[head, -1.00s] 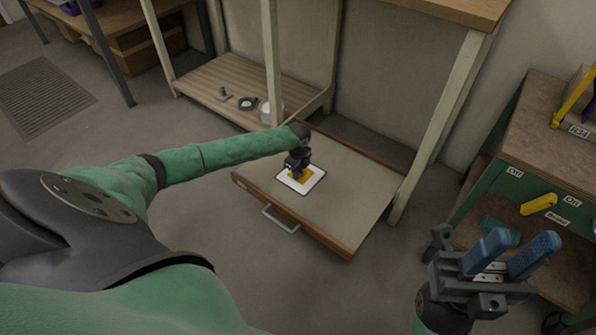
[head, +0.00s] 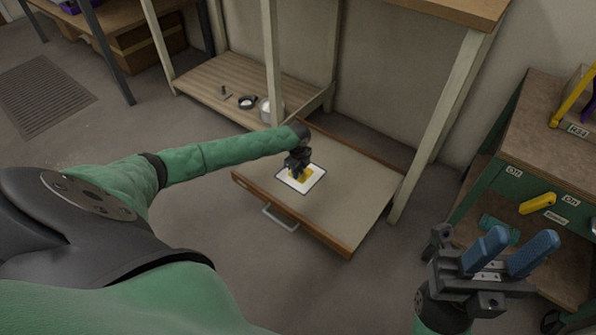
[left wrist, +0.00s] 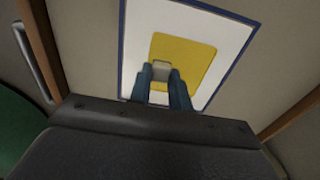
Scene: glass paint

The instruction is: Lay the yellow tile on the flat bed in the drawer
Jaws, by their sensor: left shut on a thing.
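The yellow tile (head: 304,175) is at the white flat bed with a dark blue border (head: 314,184) in the open drawer (head: 344,215). My left gripper (head: 298,169) is over the tile and partly hides it in the head view. In the left wrist view the tile (left wrist: 193,60) lies within the border of the bed (left wrist: 136,38), and my left fingers (left wrist: 162,75) are shut on a small pale grip on the tile. I cannot tell whether the tile touches the bed. My right gripper (head: 507,257) is open and empty at the lower right.
The drawer has a metal handle (head: 281,218) at its front and wooden edges. A low shelf (head: 215,88) behind holds a small jar and other small items. A green cabinet (head: 490,189) with a yellow handle stands at right. The drawer floor around the bed is clear.

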